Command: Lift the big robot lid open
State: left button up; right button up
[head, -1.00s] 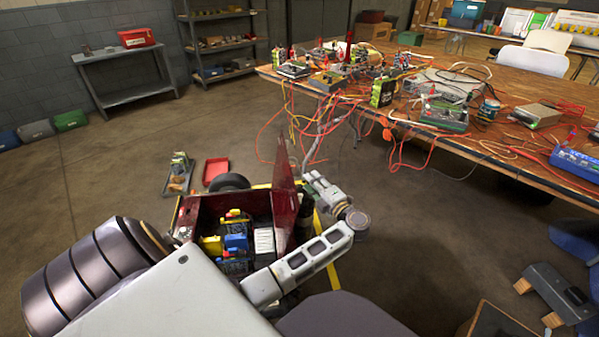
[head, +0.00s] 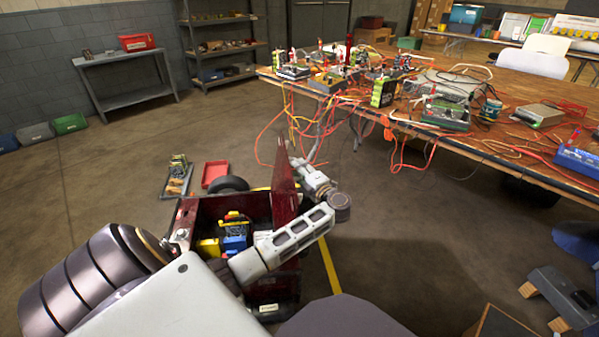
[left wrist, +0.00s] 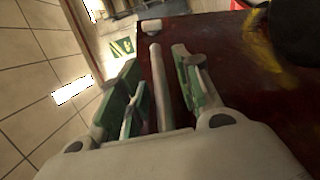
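The big robot (head: 187,218) is a dark red open box low in the middle of the head view, with yellow, blue and black parts inside. Its dark red lid (head: 285,198) stands steeply upright at the box's right side. My left gripper (head: 297,165) is beyond my slotted white arm link, at the lid's right face near its upper part; its fingertips are small there. In the left wrist view, the left gripper's (left wrist: 158,85) green-padded fingers are apart, with a pale rod between them in front of a dark red panel (left wrist: 225,60). Contact is unclear. My right gripper is out of view.
A cluttered wooden table (head: 530,150) with hanging cables stands to the right. A red tray (head: 215,173) and a small tray of parts (head: 177,181) lie on the floor behind the robot. A grey workbench (head: 125,75) and shelves stand at the back.

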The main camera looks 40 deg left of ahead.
pick_arm(q)
jog(key=shift+c, duration=0.6)
grip_shut()
